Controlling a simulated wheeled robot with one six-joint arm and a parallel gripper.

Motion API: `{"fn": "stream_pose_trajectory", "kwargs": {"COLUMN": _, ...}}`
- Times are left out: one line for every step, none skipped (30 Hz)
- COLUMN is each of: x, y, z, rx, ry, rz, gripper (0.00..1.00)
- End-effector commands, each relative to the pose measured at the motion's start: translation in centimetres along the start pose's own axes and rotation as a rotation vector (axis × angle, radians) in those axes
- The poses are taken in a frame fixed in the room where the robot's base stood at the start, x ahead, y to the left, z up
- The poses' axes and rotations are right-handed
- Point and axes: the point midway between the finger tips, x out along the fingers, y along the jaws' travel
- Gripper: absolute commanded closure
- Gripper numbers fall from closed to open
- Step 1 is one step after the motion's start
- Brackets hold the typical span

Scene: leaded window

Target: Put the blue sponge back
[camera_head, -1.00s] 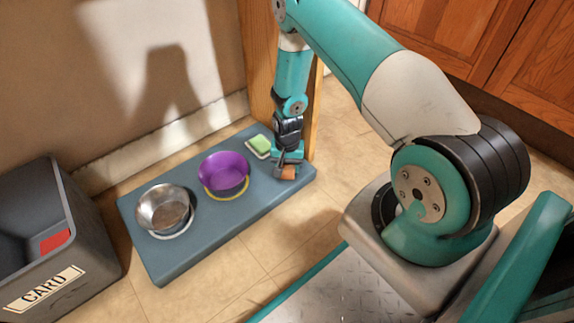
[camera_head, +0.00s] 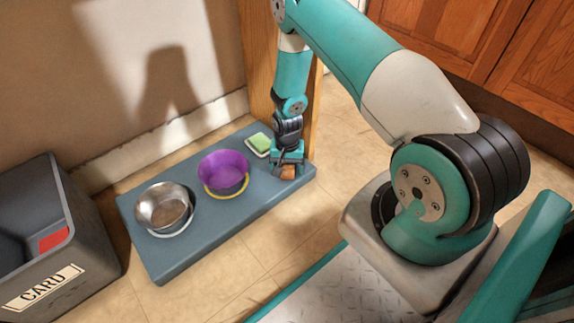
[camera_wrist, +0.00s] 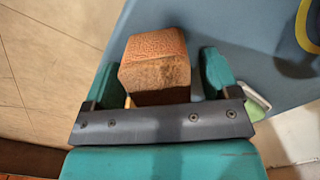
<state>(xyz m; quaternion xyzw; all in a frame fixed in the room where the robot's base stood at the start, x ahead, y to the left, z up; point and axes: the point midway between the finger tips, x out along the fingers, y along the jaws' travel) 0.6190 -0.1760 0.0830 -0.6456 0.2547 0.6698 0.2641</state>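No blue sponge shows in either view. A green sponge-like block (camera_head: 260,143) lies on a small white dish at the back of the blue-grey mat (camera_head: 233,218). An orange-brown, rough-faced block (camera_head: 288,173) sits near the mat's right end; it also shows in the wrist view (camera_wrist: 155,62). My gripper (camera_wrist: 160,75) points down over this block, one teal finger on each side. A gap shows between the block and the right finger, so the fingers look open. The block's left side is close to the left finger; contact there is unclear.
A purple bowl (camera_head: 222,168) stands at a yellow ring on the mat. A metal bowl (camera_head: 164,206) stands at a pale ring further left. A grey bin (camera_head: 85,235) with a card label and something red inside stands at left. A wooden post (camera_head: 262,60) rises behind my gripper.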

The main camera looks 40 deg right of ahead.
Motion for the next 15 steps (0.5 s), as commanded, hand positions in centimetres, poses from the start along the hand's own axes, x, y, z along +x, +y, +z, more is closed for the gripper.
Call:
{"fn": "stream_pose_trajectory", "kwargs": {"x": 0.0, "y": 0.0, "z": 0.0, "rx": 0.0, "ry": 0.0, "rz": 0.0, "gripper": 0.19}}
{"fn": "stream_pose_trajectory", "kwargs": {"x": 0.0, "y": 0.0, "z": 0.0, "rx": 0.0, "ry": 0.0, "rz": 0.0, "gripper": 0.19}}
{"fn": "stream_pose_trajectory", "kwargs": {"x": 0.0, "y": 0.0, "z": 0.0, "rx": 0.0, "ry": 0.0, "rz": 0.0, "gripper": 0.19}}
{"fn": "stream_pose_trajectory", "kwargs": {"x": -0.1, "y": 0.0, "z": 0.0, "rx": 0.0, "ry": 0.0, "rz": 0.0, "gripper": 0.19}}
{"fn": "stream_pose_trajectory", "kwargs": {"x": -0.2, "y": 0.0, "z": 0.0, "rx": 0.0, "ry": 0.0, "rz": 0.0, "gripper": 0.19}}
{"fn": "stream_pose_trajectory", "kwargs": {"x": -0.5, "y": 0.0, "z": 0.0, "rx": 0.0, "ry": 0.0, "rz": 0.0, "gripper": 0.19}}
{"fn": "stream_pose_trajectory", "kwargs": {"x": -0.8, "y": 0.0, "z": 0.0, "rx": 0.0, "ry": 0.0, "rz": 0.0, "gripper": 0.19}}
{"fn": "stream_pose_trajectory", "kwargs": {"x": -1.2, "y": 0.0, "z": 0.0, "rx": 0.0, "ry": 0.0, "rz": 0.0, "gripper": 0.19}}
{"fn": "stream_pose_trajectory", "kwargs": {"x": -1.9, "y": 0.0, "z": 0.0, "rx": 0.0, "ry": 0.0, "rz": 0.0, "gripper": 0.19}}
{"fn": "stream_pose_trajectory", "kwargs": {"x": -2.4, "y": 0.0, "z": 0.0, "rx": 0.0, "ry": 0.0, "rz": 0.0, "gripper": 0.19}}
{"fn": "stream_pose_trajectory", "kwargs": {"x": -3.1, "y": 0.0, "z": 0.0, "rx": 0.0, "ry": 0.0, "rz": 0.0, "gripper": 0.19}}
{"fn": "stream_pose_trajectory", "kwargs": {"x": -4.0, "y": 0.0, "z": 0.0, "rx": 0.0, "ry": 0.001, "rz": -0.001, "gripper": 0.19}}
{"fn": "stream_pose_trajectory", "kwargs": {"x": -4.8, "y": 0.0, "z": 0.0, "rx": 0.0, "ry": 0.002, "rz": -0.001, "gripper": 0.19}}
{"fn": "stream_pose_trajectory", "kwargs": {"x": -5.5, "y": 0.0, "z": 0.0, "rx": 0.0, "ry": 0.001, "rz": -0.001, "gripper": 0.19}}
{"fn": "stream_pose_trajectory", "kwargs": {"x": -6.4, "y": 0.0, "z": 0.0, "rx": 0.0, "ry": 0.001, "rz": -0.001, "gripper": 0.19}}
